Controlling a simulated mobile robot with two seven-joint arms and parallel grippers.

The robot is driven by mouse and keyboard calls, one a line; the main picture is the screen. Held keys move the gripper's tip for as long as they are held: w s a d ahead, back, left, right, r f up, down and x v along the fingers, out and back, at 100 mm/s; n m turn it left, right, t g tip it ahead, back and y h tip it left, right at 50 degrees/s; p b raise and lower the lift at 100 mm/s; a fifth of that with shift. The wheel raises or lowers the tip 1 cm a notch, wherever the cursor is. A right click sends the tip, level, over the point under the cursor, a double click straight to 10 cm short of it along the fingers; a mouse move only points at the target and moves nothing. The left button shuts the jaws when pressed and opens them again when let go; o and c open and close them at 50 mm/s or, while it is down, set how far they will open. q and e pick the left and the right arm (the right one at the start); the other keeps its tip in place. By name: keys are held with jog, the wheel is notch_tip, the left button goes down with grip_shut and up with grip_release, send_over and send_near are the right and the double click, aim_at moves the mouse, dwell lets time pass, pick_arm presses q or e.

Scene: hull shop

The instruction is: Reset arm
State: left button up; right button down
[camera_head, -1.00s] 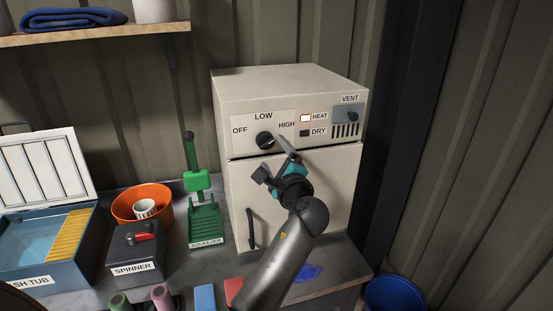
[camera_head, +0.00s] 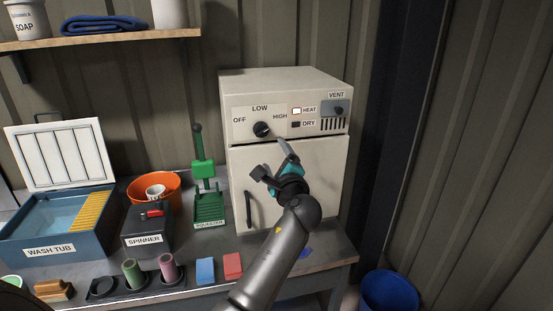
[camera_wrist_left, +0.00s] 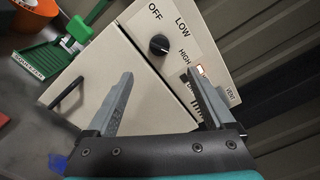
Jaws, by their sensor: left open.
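My left gripper (camera_head: 277,162) is in front of the cream drying cabinet (camera_head: 290,86), below its control panel. In the left wrist view its two fingers (camera_wrist_left: 160,92) are apart, with nothing between them. The black dial (camera_head: 262,129) with OFF, LOW and HIGH marks is clear of the fingers; it also shows in the left wrist view (camera_wrist_left: 159,45). The HEAT lamp (camera_head: 296,111) is lit and the DRY lamp (camera_head: 295,124) is dark. The cabinet door is shut. My right gripper is not in view.
Left of the cabinet stand a green squeezer (camera_head: 206,190), a spinner (camera_head: 146,232), an orange bowl (camera_head: 140,186) and a wash tub (camera_head: 50,245). Small blocks and rolls line the bench front. A blue bucket (camera_head: 390,293) is on the floor at right. A shelf (camera_head: 100,39) hangs above.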

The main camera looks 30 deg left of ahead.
pick_arm(q)
jog(key=shift+a, duration=0.1)
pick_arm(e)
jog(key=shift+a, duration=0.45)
pick_arm(q)
jog(key=shift+f, duration=0.1)
